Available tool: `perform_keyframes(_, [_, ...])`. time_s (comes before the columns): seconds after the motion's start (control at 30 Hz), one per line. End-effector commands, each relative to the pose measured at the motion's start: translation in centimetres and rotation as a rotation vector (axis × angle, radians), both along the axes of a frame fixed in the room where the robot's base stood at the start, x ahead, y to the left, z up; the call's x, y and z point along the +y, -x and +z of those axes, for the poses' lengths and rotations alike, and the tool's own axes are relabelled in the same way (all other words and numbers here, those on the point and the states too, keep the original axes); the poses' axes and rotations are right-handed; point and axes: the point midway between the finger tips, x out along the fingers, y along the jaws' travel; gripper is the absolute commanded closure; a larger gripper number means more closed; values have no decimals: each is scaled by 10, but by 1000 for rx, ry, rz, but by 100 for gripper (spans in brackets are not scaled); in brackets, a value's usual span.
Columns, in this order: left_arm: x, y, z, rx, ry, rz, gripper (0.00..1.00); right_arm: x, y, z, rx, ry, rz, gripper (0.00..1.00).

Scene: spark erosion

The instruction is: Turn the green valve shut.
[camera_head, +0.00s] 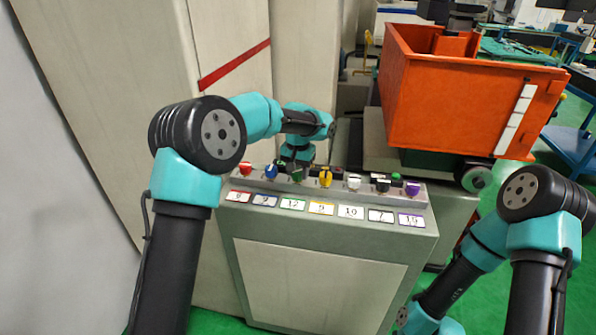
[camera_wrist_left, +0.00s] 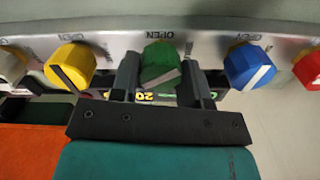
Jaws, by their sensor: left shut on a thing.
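The green valve (camera_head: 297,176) is a round knob third from the left on the grey console. It shows large in the left wrist view (camera_wrist_left: 158,60), with a white pointer line slanting across its face and the word OPEN printed beside it. My left gripper (camera_wrist_left: 160,84) has one finger on each side of the green knob and is shut on it. In the head view the left gripper (camera_head: 297,164) comes down from behind the knob row and partly hides there. My right arm reaches down at the lower right, and its fingers do not show.
A blue knob (camera_head: 271,172) and a yellow knob (camera_head: 326,177) flank the green one closely. Red (camera_head: 246,168), white (camera_head: 354,183), black and purple (camera_head: 413,188) knobs share the row, with number labels in front. An orange bin (camera_head: 450,95) stands behind at the right.

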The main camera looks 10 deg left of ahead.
Motion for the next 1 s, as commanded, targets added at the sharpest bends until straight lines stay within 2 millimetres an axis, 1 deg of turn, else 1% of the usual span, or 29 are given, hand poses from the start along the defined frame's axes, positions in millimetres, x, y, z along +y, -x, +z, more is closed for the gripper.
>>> perform_keyframes(0.3, [0,0,1,-1,0,-296,82,0,0,0,0,0,0,57])
perform_keyframes(0.53, [0,0,1,-2,1,-475,82,0,0,0,0,0,0,57])
perform_keyframes(0.73, [0,0,1,-2,1,-572,82,0,0,0,0,0,0,57])
perform_keyframes(1.0, [0,0,1,-2,0,-618,82,0,0,0,0,0,0,57])
